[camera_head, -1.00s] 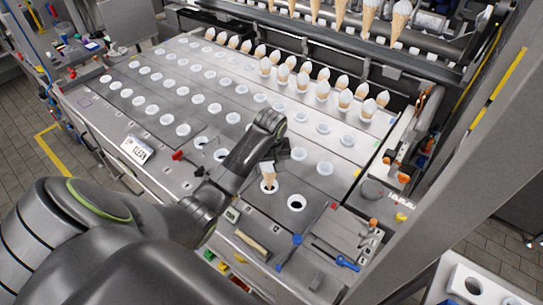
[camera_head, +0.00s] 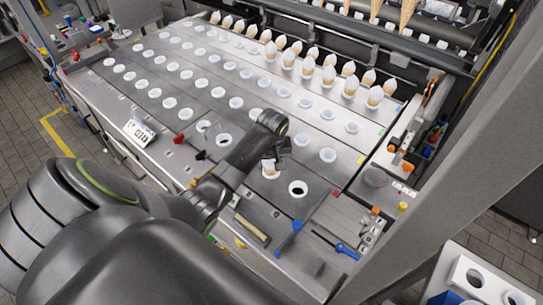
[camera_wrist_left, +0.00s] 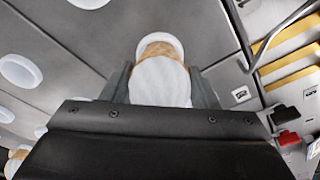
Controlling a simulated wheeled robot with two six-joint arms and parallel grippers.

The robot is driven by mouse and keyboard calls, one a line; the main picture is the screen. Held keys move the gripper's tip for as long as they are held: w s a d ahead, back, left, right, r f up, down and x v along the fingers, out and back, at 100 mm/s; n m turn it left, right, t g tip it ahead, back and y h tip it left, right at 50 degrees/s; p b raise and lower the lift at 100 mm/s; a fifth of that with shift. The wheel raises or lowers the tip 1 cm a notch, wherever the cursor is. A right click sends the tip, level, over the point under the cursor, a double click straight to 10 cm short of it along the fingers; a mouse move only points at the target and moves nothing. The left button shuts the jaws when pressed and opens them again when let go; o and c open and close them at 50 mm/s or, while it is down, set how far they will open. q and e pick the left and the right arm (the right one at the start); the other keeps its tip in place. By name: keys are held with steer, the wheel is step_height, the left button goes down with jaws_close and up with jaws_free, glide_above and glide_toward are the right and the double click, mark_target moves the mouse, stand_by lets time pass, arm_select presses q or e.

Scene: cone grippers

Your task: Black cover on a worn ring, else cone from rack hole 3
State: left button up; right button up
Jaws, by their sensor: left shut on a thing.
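My left gripper (camera_head: 275,158) is over the near right part of the plate. It is shut on a cone (camera_wrist_left: 160,82) with a white top and tan wafer body. In the left wrist view the cone stands between the fingers, its lower end at a white ring (camera_wrist_left: 165,42); the cone also shows in the head view (camera_head: 268,166), low in that ring. An empty white ring (camera_head: 298,188) with a dark hole lies just right of it. A white rack (camera_head: 459,274) with round holes is at the lower right. I cannot make out a black cover. My right gripper is not in view.
Rows of white rings fill the metal plate (camera_head: 190,75); cones stand in the far rows. A blue-handled tool (camera_head: 345,251) and a blue clamp-like item (camera_head: 291,236) lie at the near right. A grey post (camera_head: 455,140) rises at right.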

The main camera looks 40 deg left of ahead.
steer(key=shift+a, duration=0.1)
arm_select(q)
steer(key=o, duration=0.8)
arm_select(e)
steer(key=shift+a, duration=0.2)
